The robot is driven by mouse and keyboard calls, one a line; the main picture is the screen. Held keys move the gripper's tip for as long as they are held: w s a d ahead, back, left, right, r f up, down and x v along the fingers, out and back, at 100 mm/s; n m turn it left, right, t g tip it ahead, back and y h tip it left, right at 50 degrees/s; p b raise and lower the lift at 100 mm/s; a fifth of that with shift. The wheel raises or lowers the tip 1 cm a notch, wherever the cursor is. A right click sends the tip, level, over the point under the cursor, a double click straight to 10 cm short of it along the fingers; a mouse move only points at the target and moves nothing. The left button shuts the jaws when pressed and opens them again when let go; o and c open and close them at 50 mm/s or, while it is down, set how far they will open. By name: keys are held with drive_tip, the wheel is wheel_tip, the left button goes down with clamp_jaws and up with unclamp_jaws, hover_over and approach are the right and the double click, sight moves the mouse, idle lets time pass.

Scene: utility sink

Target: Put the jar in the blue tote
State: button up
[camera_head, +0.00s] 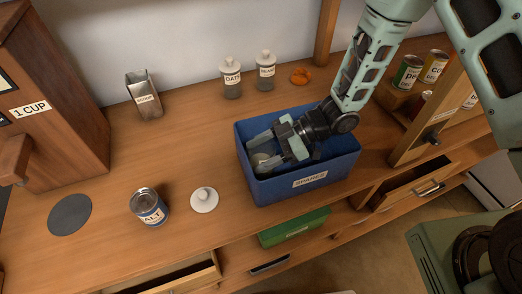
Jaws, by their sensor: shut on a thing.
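The blue tote (308,194), labelled "SPARES", stands on the wooden counter near its front edge. My gripper (259,152) reaches down into the tote from the right, its fingers near the tote's left wall. It is shut on a pale, rounded thing, seemingly the jar (262,160). The tote's wall and my fingers hide most of it, so I cannot tell whether it touches the tote floor.
Two white-lidded jars (231,78) (265,71) and an orange item (300,76) stand behind the tote. A metal holder (143,94), a can (149,207), a white lid-like disc (204,199) and a dark round mat (70,214) are left. Shelved cans (407,71) are right.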

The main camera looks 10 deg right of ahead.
drive_tip(key=shift+f, duration=0.25)
drive_tip(key=shift+f, duration=0.15)
drive_tip(key=o, duration=1.2)
drive_tip(key=shift+c, duration=0.2)
